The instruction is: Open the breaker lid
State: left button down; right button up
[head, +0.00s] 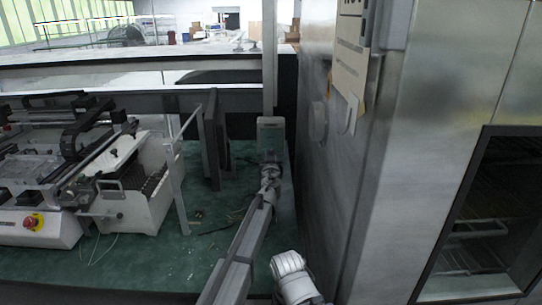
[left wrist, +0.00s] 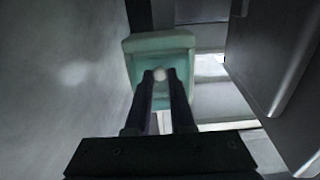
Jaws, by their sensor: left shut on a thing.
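The breaker box (head: 271,128) is a small pale grey-green box at the foot of a vertical grey conduit in the head view. In the left wrist view the breaker lid (left wrist: 142,45) is pale teal, with a small round white knob (left wrist: 160,74). My left gripper (head: 270,172) reaches up to the front of the box. In the left wrist view its two dark fingers (left wrist: 160,79) are shut on the knob. The fingers and palm hide part of the lid's lower front. I cannot tell how far the lid stands from the box.
A tall grey metal cabinet (head: 395,190) stands close on the right of my left arm. A white machine with a red emergency button (head: 31,222) stands on the left. Dark upright panels (head: 213,140) stand left of the box. Green floor (head: 205,215) lies between.

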dwell(0.7)
pick_arm(q)
jog(key=shift+s+a+r+g+p, duration=0.15)
jog(key=shift+r+g+p, duration=0.2)
jog(key=shift+p, duration=0.55)
notch_tip(320, 180, up, 12)
jog(key=g+p, duration=1.2)
jog(key=p, duration=1.9)
send_over(270, 142)
jog(key=s, duration=0.6)
jog(key=shift+s, duration=0.15)
jog(key=shift+r, duration=0.1)
jog(key=c, duration=0.8)
grip_release()
jog(key=shift+g, duration=0.25)
jog(key=shift+d, duration=0.2)
